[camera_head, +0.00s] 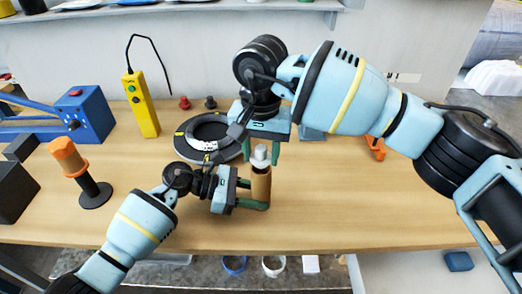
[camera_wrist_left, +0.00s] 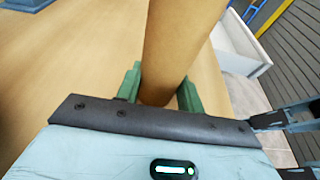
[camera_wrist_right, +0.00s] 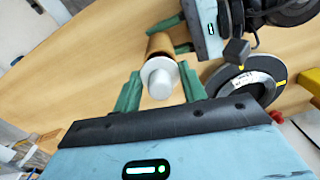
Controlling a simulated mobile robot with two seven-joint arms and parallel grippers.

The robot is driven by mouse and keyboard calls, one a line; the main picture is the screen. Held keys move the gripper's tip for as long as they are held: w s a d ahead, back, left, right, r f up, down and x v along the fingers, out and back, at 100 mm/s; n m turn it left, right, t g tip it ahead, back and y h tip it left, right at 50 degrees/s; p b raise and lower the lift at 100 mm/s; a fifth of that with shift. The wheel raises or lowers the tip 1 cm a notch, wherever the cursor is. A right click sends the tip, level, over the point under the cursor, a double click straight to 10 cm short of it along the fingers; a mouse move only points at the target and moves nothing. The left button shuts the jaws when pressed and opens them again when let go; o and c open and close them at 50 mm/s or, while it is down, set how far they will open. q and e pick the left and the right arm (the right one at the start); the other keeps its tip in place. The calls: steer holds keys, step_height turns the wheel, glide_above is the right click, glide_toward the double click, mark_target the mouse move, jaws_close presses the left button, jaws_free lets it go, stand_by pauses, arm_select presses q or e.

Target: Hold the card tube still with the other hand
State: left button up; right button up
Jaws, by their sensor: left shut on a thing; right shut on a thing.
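The brown card tube (camera_head: 261,186) stands upright near the middle of the table. My left gripper (camera_head: 256,200) is shut around its lower part, and the left wrist view shows the tube (camera_wrist_left: 175,45) between the green fingers. A white rounded piece (camera_head: 260,155) sits at the tube's top end. My right gripper (camera_head: 261,150) points down from above and is shut on this white piece, which also shows between the fingers in the right wrist view (camera_wrist_right: 159,78). The contact of the right fingertips is hard to make out.
A black ring with a white label (camera_head: 206,135) lies just behind the grippers. A yellow control box (camera_head: 140,103), an orange-handled stand (camera_head: 82,172) and a blue machine (camera_head: 85,112) stand at left. An orange item (camera_head: 376,146) lies at right. The front right table is clear.

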mark_target(261, 147)
steer(key=shift+f, duration=0.95)
stand_by(0.3)
arm_select(q)
steer(key=shift+c, duration=0.2)
arm_select(e)
steer(key=o, duration=1)
steer(key=shift+o, duration=0.2)
step_height(261, 147, up, 12)
steer(key=shift+f, duration=0.1)
arm_select(q)
steer(key=o, duration=0.8)
steer(key=shift+o, duration=0.2)
